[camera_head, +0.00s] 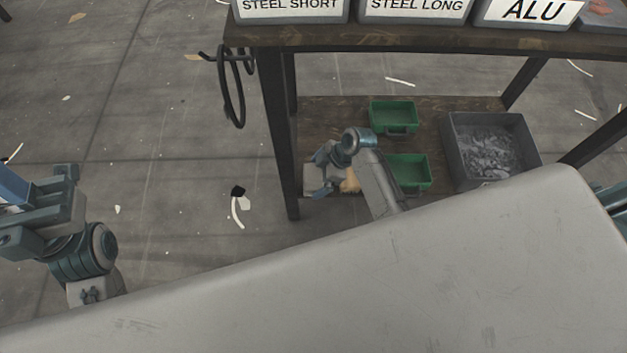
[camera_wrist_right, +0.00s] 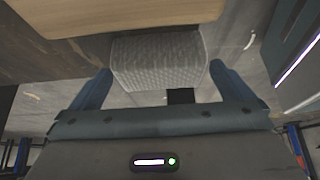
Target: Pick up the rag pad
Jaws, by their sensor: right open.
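The rag pad (camera_wrist_right: 160,62) is a pale grey, woven-looking block in the right wrist view. It lies at and just beyond the fingertips of my right gripper (camera_wrist_right: 162,80), between the lines of the two blue fingers. The fingers are spread apart, one on each side of it, and are not closed on it. In the head view my right gripper (camera_head: 322,180) is low at the left end of the lower shelf, and the arm largely hides the pad. My left gripper (camera_head: 40,212) is at the left edge; its jaw opening is unclear.
A tan wooden-looking piece (camera_head: 350,182) is beside the right gripper. The lower shelf (camera_head: 330,110) also holds green bins (camera_head: 394,113) and a grey crate (camera_head: 452,140) of scrap. A table leg (camera_head: 283,165) stands close left of the gripper. Cables (camera_head: 233,90) hang above left.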

